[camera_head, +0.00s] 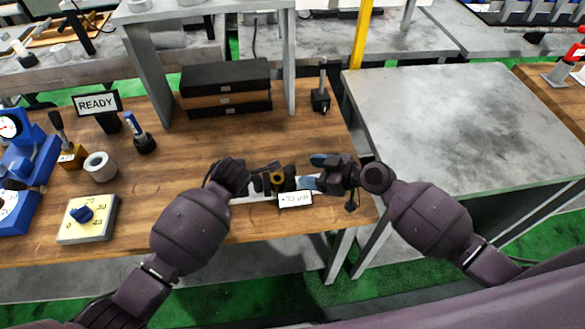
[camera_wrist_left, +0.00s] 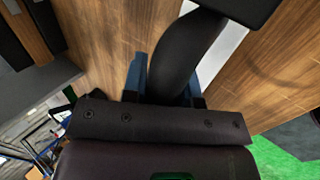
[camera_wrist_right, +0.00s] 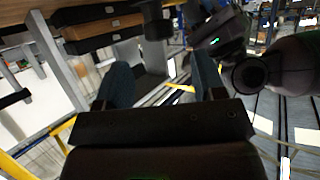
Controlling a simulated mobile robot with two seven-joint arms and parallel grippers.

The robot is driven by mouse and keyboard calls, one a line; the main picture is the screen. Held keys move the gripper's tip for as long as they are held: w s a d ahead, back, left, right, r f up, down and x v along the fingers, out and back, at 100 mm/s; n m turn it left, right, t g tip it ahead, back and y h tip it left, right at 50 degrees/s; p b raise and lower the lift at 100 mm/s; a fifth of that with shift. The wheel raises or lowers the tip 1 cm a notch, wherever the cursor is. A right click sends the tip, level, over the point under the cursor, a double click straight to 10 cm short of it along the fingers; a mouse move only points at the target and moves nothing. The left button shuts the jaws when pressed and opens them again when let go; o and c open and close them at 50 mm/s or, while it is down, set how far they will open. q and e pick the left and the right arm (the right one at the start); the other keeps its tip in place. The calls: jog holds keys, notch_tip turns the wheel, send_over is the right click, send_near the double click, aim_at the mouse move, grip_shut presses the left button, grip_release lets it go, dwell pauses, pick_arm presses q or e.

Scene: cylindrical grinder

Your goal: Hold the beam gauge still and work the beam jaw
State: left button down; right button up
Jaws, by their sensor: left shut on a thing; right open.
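The beam gauge (camera_head: 276,181) lies near the front edge of the wooden bench, with dark parts and a yellow-gold ring, on a pale base with a white label (camera_head: 295,199). My left gripper (camera_head: 254,184) is shut on its left part. In the left wrist view a thick black rounded part (camera_wrist_left: 185,55) of it sits between the blue-padded fingers. My right gripper (camera_head: 312,171) is open at the gauge's right side, its blue fingertips apart. In the right wrist view its fingers (camera_wrist_right: 165,82) are spread with nothing between them. The beam jaw cannot be told apart clearly.
A black drawer stack (camera_head: 226,88) and a small black stand (camera_head: 320,92) stand behind. A grey table (camera_head: 455,120) stands right, past a gap.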

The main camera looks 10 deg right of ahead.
aim_at(291, 169)
jog(key=shift+x, duration=3.1)
jog(key=shift+c, duration=0.4)
